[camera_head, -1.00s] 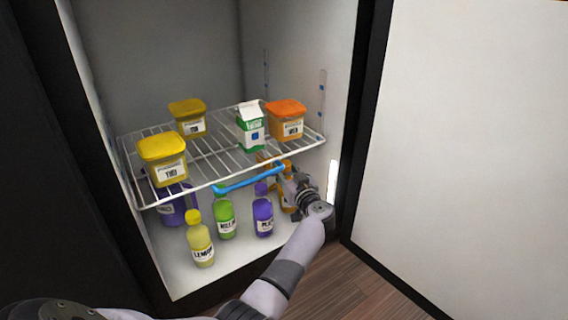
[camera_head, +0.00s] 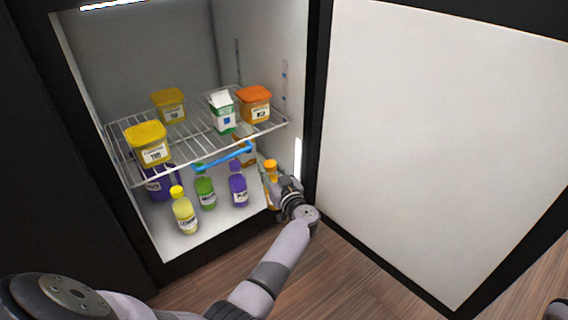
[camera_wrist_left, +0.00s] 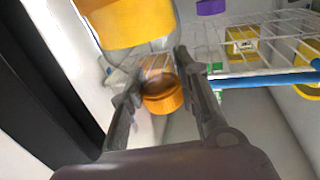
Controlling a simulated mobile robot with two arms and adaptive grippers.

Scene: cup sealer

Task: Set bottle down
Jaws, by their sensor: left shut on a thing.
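An orange-capped bottle (camera_head: 270,173) is at the right end of the bottle row in the fridge bottom, beside the right wall. My left gripper (camera_head: 277,188) is shut on it from the front right and hides part of its body. The bottle looks upright in the head view; I cannot tell whether its base touches the floor. In the left wrist view the orange cap (camera_wrist_left: 162,98) shows between the two fingers (camera_wrist_left: 160,100).
A purple bottle (camera_head: 238,190), a green bottle (camera_head: 205,192) and a yellow bottle (camera_head: 184,215) stand to the left. Above them is a wire shelf (camera_head: 195,150) with a blue front strip (camera_head: 222,156), tubs and a carton. The open white door (camera_head: 430,140) is at right.

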